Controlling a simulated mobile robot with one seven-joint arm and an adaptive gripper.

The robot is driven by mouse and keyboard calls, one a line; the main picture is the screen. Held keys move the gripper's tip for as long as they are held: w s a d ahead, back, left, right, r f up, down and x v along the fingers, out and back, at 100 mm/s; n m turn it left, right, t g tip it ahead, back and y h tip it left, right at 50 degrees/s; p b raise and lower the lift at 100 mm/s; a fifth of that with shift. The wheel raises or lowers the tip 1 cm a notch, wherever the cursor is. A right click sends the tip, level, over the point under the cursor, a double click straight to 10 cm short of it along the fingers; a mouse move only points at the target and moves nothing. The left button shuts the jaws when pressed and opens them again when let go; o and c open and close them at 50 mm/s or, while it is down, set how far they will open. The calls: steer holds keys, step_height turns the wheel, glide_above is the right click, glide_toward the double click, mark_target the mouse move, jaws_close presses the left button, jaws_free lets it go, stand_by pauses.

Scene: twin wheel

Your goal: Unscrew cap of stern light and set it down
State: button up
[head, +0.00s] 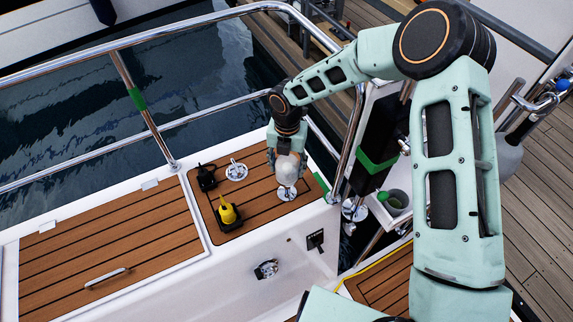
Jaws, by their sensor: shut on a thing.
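The stern light (287,193) stands on the teak seat top near its right end, with a round silver base. Its pale, rounded cap (287,173) shows just above the base. My gripper (288,160) points down from above and is shut on the cap. The fingers hide the cap's upper part. I cannot tell whether the cap is still joined to the base.
A black object (206,177), a round chrome fitting (236,171) and a yellow-and-black object (228,212) stand left of the light. Chrome rails (180,128) run behind. A grey cup (393,202) sits at right. Bare teak (110,245) lies left.

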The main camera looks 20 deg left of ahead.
steer(key=shift+n, duration=0.8)
steer(key=o, duration=1.5)
steer(key=shift+c, duration=0.2)
